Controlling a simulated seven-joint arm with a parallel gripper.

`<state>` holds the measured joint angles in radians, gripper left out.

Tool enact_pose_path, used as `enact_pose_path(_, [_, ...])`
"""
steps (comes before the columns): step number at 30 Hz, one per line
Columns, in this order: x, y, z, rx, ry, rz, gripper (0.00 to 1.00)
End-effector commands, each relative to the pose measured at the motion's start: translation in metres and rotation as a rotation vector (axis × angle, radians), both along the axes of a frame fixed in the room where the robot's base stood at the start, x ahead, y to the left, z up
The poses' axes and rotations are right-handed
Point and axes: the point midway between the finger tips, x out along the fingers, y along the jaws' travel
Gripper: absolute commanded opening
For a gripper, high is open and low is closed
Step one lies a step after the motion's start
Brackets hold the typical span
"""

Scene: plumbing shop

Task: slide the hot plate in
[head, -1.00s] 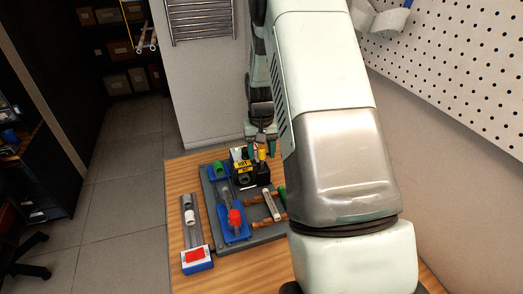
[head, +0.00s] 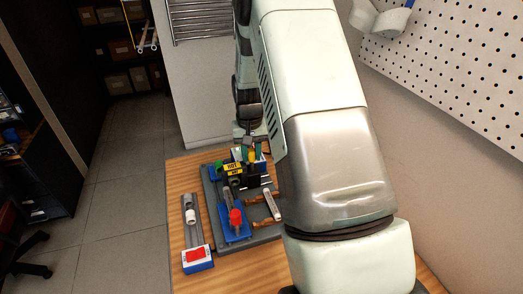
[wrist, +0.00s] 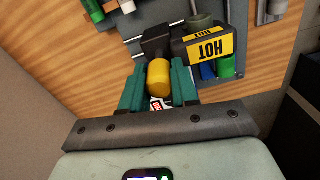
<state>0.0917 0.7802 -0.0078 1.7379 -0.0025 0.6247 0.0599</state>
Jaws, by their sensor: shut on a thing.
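The hot plate (wrist: 178,44) is a black block with a yellow HOT label (wrist: 208,46) and a yellow knob (wrist: 159,78). In the head view its HOT label (head: 233,168) faces up at the back of the grey board (head: 213,206). My gripper (wrist: 158,88) has its two teal fingers on either side of the yellow knob and is shut on it. In the head view my gripper (head: 249,155) is at the back of the board, partly hidden by my arm. The underside of the hot plate is hidden.
A blue holder with a red-capped clear tube (head: 235,217) stands on the board, with copper pipes (head: 265,197) to its right. A green fitting (head: 217,166) is close left of the hot plate. A grey rail with a white fitting (head: 191,216) lies left of the board.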

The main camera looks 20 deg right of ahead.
Motion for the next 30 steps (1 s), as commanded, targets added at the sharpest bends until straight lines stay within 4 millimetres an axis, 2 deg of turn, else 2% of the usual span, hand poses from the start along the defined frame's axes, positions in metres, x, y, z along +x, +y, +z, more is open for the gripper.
enact_pose_path(1, [0.001, 0.013, 0.001, 0.001, -0.002, 0.007, 0.0])
enact_pose_path(3, [0.001, 0.025, 0.001, 0.001, -0.002, 0.005, 0.0])
enact_pose_path(6, [0.001, 0.034, 0.001, 0.001, -0.002, 0.003, 0.0])
enact_pose_path(15, [0.001, 0.038, 0.001, 0.004, -0.003, 0.003, 0.0])
enact_pose_path(16, [0.001, 0.039, 0.001, 0.005, -0.003, 0.004, 0.32])
enact_pose_path(20, [0.001, 0.038, 0.001, 0.005, -0.003, 0.003, 0.52])
enact_pose_path(21, [0.0, 0.038, 0.001, 0.004, -0.002, 0.003, 0.55])
enact_pose_path(30, [0.0, 0.035, 0.002, 0.002, -0.002, 0.0, 0.55])
